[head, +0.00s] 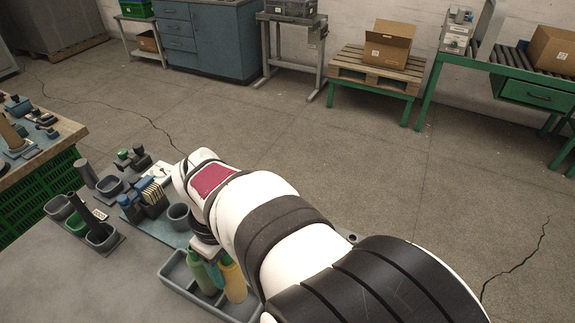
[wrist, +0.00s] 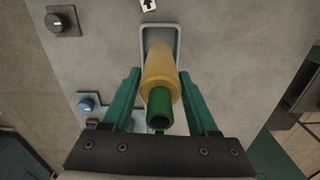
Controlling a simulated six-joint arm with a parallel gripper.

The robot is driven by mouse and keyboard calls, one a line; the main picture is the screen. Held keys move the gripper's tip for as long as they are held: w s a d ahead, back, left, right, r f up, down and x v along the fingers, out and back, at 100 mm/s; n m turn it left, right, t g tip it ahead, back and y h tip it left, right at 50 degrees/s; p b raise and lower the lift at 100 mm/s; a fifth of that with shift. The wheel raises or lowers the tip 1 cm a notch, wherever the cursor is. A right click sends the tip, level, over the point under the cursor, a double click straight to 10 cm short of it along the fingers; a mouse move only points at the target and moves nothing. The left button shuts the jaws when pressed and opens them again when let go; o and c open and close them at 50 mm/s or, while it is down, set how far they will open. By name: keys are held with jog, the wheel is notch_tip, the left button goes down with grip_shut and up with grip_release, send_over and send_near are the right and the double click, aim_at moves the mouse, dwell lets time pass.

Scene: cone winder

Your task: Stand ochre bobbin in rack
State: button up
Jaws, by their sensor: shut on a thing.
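The ochre bobbin (wrist: 160,63) is between the two green fingers of my gripper (wrist: 160,98) in the wrist view. Its green end points toward the camera and its ochre body extends away. My gripper is shut on it. In the head view the ochre bobbin (head: 233,283) shows low beside my gripper (head: 208,268), over or in a long grey tray (head: 180,290); I cannot tell if it touches the tray. My arm hides part of the gripper. A grey holder with several cups, one green (head: 76,223), stands at the left; I cannot tell whether it is the rack.
A dark cylinder (head: 84,212) leans up from the cup holder. A grey cup (head: 180,216) and a blue-grey holder with flat pieces (head: 152,198) stand close to my arm. A wooden-topped bench (head: 40,150) is at the left. Bare tabletop (head: 60,285) lies at front left.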

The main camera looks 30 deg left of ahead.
jog(key=shift+f, duration=1.5)
jog(key=shift+f, duration=1.2)
jog(key=o, duration=1.3)
jog(key=shift+o, duration=0.2)
